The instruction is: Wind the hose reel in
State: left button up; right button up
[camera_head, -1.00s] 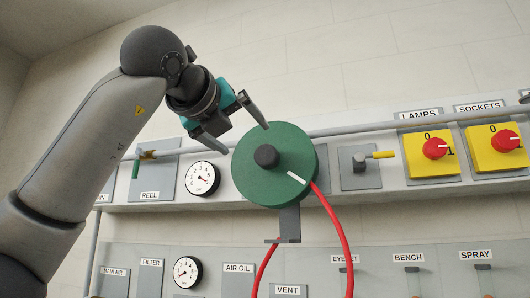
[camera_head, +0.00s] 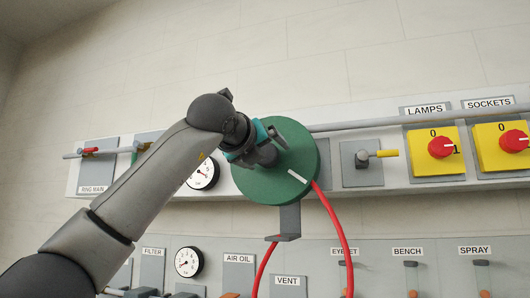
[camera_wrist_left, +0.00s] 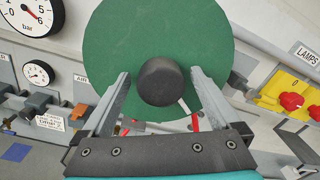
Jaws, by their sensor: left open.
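The green hose reel (camera_head: 297,161) is a round disc on a bracket on the wall panel, with a white mark on its face. A red hose (camera_head: 335,225) hangs from it in a loop. My left gripper (camera_head: 273,143) is at the reel's face. In the left wrist view, the reel (camera_wrist_left: 150,35) has a black central knob (camera_wrist_left: 162,82). The open fingers of the left gripper (camera_wrist_left: 160,95) stand on either side of this knob, with gaps visible. In the head view the gripper mostly hides the knob. My right gripper is not in view.
A grey rail (camera_head: 400,120) runs along the panel. A gauge (camera_head: 187,262) and labelled valves sit on the lower panel. The wall above is bare.

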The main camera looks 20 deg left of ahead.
pick_arm(q)
jog(key=shift+c, duration=0.3)
grip_shut()
dwell(0.4)
